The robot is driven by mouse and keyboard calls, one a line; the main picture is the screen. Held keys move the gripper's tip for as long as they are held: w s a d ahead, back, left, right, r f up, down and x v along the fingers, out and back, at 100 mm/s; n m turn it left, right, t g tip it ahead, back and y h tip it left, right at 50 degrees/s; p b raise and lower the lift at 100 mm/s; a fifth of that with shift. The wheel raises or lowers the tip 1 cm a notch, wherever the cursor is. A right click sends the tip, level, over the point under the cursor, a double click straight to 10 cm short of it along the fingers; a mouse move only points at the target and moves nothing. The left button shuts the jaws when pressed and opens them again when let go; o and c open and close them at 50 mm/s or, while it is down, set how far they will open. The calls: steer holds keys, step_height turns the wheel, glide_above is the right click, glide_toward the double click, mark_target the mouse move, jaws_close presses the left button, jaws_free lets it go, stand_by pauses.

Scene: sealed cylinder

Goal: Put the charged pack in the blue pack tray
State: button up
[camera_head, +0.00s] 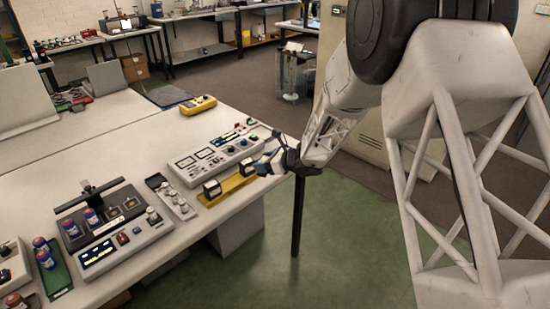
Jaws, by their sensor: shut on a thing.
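My gripper (264,166) is at the near right end of the bench, low over its edge. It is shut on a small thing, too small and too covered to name. A yellow tray (228,188) lies under and left of it along the bench edge. One dark block-shaped pack with a pale face (212,189) stands at the tray's left end. A second similar pack (246,168) is at its right end, right beside my fingertips; I cannot tell whether they touch. I cannot make out which pack is charged. I cannot make out a blue pack tray.
A long grey panel with meters (210,155) lies behind the yellow tray. A narrow grey tray of small parts (171,197) is to its left. A station with blue-and-red cylinders (110,222) and a green tray (57,271) are farther left. A yellow meter (198,105) lies behind.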

steer(key=shift+n+g, duration=0.4)
steer(key=shift+s+d+f, duration=0.15)
steer(key=shift+d, duration=0.55)
steer(key=shift+s+d+f, duration=0.1)
steer(key=shift+d, duration=0.65)
steer(key=shift+s+d+f, duration=0.15)
steer(key=shift+d, duration=0.55)
steer(key=w+a, duration=0.1)
steer(key=w, duration=0.4)
steer(key=w+a+f, duration=0.1)
steer(key=w, duration=0.4)
steer(key=w+a, duration=0.1)
steer(key=w, duration=0.4)
steer(key=shift+w+a+f, duration=0.2)
steer(key=shift+w+f, duration=0.05)
steer(key=shift+w, duration=0.1)
steer(key=shift+f, duration=1.75)
steer(key=shift+f, duration=0.1)
steer(key=o, duration=1.1)
steer(key=shift+o, duration=0.2)
